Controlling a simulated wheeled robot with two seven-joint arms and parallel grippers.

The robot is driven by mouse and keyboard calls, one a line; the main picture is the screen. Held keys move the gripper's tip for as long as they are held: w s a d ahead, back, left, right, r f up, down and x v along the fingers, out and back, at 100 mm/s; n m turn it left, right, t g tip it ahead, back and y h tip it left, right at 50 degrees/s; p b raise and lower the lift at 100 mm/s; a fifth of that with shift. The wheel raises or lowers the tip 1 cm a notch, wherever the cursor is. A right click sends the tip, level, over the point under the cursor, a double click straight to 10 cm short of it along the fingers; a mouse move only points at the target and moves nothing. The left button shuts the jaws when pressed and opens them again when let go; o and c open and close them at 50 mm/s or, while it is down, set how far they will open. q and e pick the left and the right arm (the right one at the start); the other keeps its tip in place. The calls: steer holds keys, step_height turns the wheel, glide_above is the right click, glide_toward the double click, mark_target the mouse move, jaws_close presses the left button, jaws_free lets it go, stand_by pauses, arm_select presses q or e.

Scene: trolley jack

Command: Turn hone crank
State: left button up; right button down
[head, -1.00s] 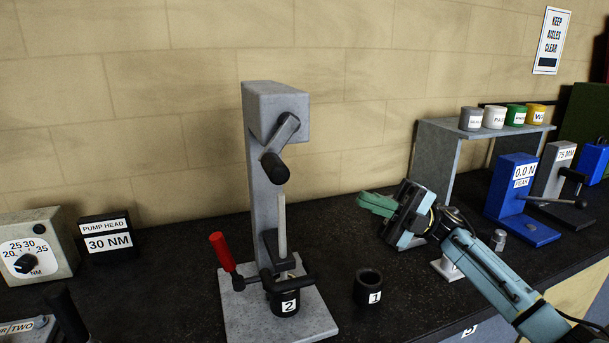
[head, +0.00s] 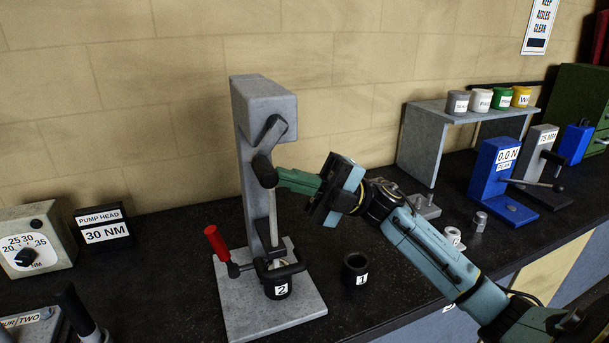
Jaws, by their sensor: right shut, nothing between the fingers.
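The hone stand (head: 243,150) is a grey column on a grey base plate (head: 300,312). Its crank (head: 270,140) is a grey arm on the head with a black handle (head: 264,170) hanging at its lower end. A black cylinder marked 2 (head: 277,288) sits on the base under the thin spindle (head: 272,215). My right gripper (head: 284,181) reaches in from the right with its green fingers shut and empty. Its fingertips are at the crank handle's right side, touching or nearly so. My left gripper is out of view.
A black cylinder marked 1 (head: 355,270) stands right of the base. A red-handled lever (head: 217,243) rises at the base's left. A blue gauge stand (head: 492,170) and a grey shelf with several small pots (head: 423,140) stand at the right.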

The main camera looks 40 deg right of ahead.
arm_select(q)
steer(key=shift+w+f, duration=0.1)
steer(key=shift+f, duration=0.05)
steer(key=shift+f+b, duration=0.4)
steer(key=shift+b, duration=0.1)
arm_select(e)
steer(key=shift+a+y, duration=0.2)
steer(key=shift+y, duration=0.1)
